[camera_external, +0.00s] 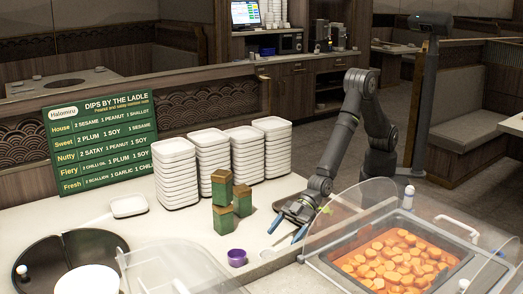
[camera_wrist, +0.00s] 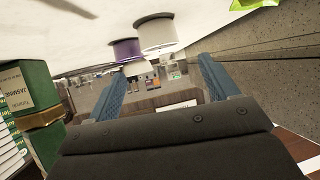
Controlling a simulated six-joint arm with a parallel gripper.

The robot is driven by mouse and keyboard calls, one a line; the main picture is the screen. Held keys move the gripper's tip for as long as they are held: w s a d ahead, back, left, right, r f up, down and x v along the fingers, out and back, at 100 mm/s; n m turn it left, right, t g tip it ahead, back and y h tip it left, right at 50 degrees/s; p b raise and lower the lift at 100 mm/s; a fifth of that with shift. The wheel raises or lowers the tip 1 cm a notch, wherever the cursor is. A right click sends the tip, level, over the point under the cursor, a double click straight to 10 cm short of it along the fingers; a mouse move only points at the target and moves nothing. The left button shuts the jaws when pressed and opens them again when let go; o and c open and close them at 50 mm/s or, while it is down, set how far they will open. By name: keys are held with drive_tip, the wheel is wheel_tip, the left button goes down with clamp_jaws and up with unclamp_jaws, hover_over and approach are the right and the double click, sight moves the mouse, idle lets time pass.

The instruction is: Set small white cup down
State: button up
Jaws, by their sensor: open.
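The small white cup (camera_wrist: 157,34) stands on the counter beyond my fingertips, with a dark rim, beside a purple cup (camera_wrist: 126,49). The wrist view shows them upside down. In the external view the purple cup (camera_external: 237,257) is on the front counter, and a small pale shape (camera_external: 267,254) to its right looks like the white cup. My gripper (camera_external: 286,230) is low over the counter with its two blue fingers apart and nothing between them. The gripper also shows in the wrist view (camera_wrist: 167,68), with the white cup apart from both fingers.
Stacked green boxes (camera_external: 222,195) stand left of my gripper, close by in the wrist view (camera_wrist: 28,90). Stacks of white dishes (camera_external: 212,160) stand behind. A clear guard (camera_external: 345,215) and a pan of orange food (camera_external: 395,262) lie to the right.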

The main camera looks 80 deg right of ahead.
drive_tip(key=shift+x, duration=3.4)
drive_tip(key=c, duration=1.1)
drive_tip(key=shift+r, duration=0.1)
